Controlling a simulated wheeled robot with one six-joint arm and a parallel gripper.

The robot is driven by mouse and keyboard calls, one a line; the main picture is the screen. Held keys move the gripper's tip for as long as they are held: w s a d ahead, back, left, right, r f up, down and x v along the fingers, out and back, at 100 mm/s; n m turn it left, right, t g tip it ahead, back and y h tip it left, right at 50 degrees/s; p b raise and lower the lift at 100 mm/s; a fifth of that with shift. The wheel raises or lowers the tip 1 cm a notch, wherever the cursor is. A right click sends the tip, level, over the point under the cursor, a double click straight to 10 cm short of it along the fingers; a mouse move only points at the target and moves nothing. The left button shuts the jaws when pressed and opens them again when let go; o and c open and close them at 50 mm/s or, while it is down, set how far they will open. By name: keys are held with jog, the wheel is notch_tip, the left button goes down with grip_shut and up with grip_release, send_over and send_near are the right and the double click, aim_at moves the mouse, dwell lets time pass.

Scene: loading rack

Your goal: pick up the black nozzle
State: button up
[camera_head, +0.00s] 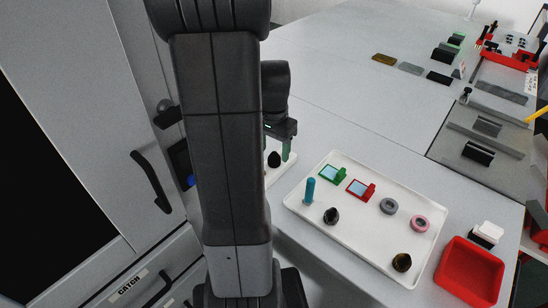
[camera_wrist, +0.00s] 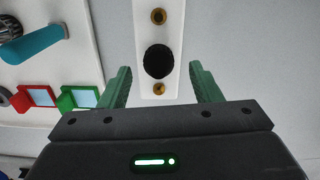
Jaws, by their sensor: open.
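The black nozzle (camera_wrist: 158,61) is a dark round piece on a narrow white plate (camera_wrist: 145,25), with a small brass-coloured piece on either side of it along the plate. My gripper (camera_wrist: 160,72) is open, with its green fingers on the left and right of the nozzle. They appear apart from it; their height above the plate is hard to tell. In the head view the nozzle (camera_head: 274,159) shows just below my gripper (camera_head: 279,144), and my arm hides much of the white plate.
A white tray (camera_head: 310,222) to the right holds a blue cylinder (camera_head: 309,190), green and red framed pieces, rings and dark round parts. A grey cabinet with handles (camera_head: 151,182) is on the left.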

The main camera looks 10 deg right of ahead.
jog(key=shift+f, duration=0.7)
jog(key=shift+s+f, duration=0.1)
jog(key=shift+f, duration=0.4)
jog(key=c, duration=1.1)
notch_tip(320, 180, up, 10)
jog(key=shift+f, duration=0.15)
notch_tip(320, 180, up, 4)
jog(key=p, duration=0.3)
send_over(274, 153)
jog(key=shift+r, duration=0.2)
